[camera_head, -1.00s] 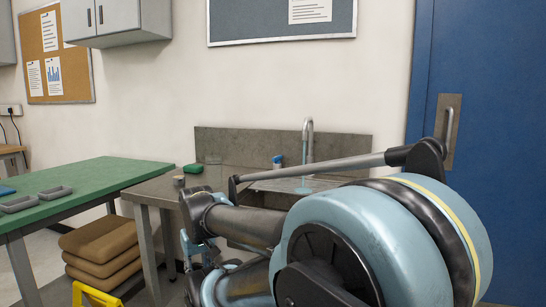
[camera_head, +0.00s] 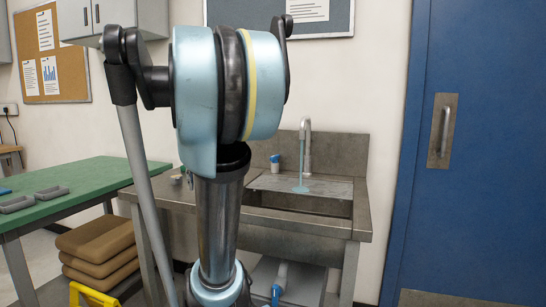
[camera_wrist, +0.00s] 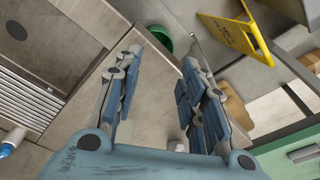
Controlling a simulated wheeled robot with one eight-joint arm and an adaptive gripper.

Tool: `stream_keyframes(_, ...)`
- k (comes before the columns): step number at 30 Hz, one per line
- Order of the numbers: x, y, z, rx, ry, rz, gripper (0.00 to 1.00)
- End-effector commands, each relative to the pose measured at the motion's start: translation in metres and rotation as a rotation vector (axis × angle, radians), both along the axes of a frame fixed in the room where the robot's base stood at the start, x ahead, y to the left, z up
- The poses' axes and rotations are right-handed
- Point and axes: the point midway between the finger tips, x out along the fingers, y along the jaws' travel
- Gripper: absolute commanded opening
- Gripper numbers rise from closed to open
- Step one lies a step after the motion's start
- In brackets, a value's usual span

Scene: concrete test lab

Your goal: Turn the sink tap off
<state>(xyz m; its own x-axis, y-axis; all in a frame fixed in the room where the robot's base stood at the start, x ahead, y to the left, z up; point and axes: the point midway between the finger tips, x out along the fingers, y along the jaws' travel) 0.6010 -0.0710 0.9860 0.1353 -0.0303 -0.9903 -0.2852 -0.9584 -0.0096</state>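The sink tap (camera_head: 307,145) is a grey metal gooseneck at the back of the steel sink (camera_head: 340,206). A pale blue stream of water (camera_head: 301,168) falls straight from its spout. No separate tap handle can be made out clearly. A small blue-topped white object (camera_head: 275,162) stands left of the tap; I cannot tell what it is. In the wrist view my gripper (camera_wrist: 160,60) has its two blue-grey fingers spread apart with nothing between them, over a plain grey surface. My gripper cannot be made out in the head view, and the tap does not clearly show in the wrist view.
A green-topped table (camera_head: 85,185) with grey trays (camera_head: 18,203) stands left. Brown cushions (camera_head: 98,250) and a yellow object (camera_head: 93,295) are below. A blue door (camera_head: 490,130) is at right. The wrist view shows a green container (camera_wrist: 158,40) and a yellow stand (camera_wrist: 236,36).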

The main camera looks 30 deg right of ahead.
Motion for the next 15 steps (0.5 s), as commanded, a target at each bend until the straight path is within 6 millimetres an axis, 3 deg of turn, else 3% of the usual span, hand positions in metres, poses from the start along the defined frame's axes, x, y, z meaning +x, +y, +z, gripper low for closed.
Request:
stream_keyframes(6, 0.061, -0.045, 0.06, 0.009, 0.017, -0.108, 0.38)
stream_keyframes(15, 0.135, -0.118, 0.121, 0.023, 0.041, -0.255, 0.38)
